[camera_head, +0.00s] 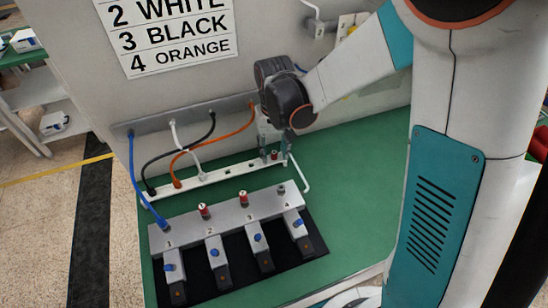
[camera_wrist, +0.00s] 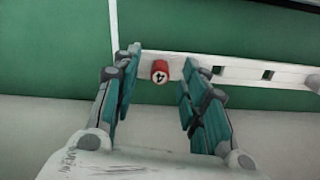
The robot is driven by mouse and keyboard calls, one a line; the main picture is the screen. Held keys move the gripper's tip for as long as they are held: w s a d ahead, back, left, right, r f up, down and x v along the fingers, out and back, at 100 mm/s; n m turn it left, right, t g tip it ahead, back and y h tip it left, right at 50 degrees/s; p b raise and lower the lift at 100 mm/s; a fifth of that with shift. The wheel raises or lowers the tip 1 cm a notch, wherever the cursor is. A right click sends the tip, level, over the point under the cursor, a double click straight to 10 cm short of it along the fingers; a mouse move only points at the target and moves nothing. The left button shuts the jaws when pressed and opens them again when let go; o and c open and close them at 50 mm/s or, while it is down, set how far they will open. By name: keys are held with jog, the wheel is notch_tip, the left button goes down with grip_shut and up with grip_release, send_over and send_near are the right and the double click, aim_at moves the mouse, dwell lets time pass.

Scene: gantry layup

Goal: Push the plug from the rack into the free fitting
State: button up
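A red plug marked 4 (camera_wrist: 160,72) stands in the white rack (camera_wrist: 240,72), in the middle of the wrist view; it also shows small in the head view (camera_head: 274,155). My gripper (camera_wrist: 158,85) is open, with one teal finger on each side of the plug and gaps between. In the head view my gripper (camera_head: 274,148) is over the right end of the rack (camera_head: 222,171). The grey fixture (camera_head: 225,214) has stations 1 to 4. Red plugs sit at stations 2 (camera_head: 204,211) and 3 (camera_head: 243,198). The fitting at station 4 (camera_head: 281,189) shows bare metal with no red plug.
A blue cable (camera_head: 137,180) runs to station 1. Black (camera_head: 165,154), orange (camera_head: 220,138) and white (camera_head: 183,146) cables hang from a wall bar to the rack. Green bench is clear at right (camera_head: 350,170).

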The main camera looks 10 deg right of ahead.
jog(key=c, duration=0.8)
jog(key=shift+r, duration=0.1)
jog(key=shift+c, duration=0.2)
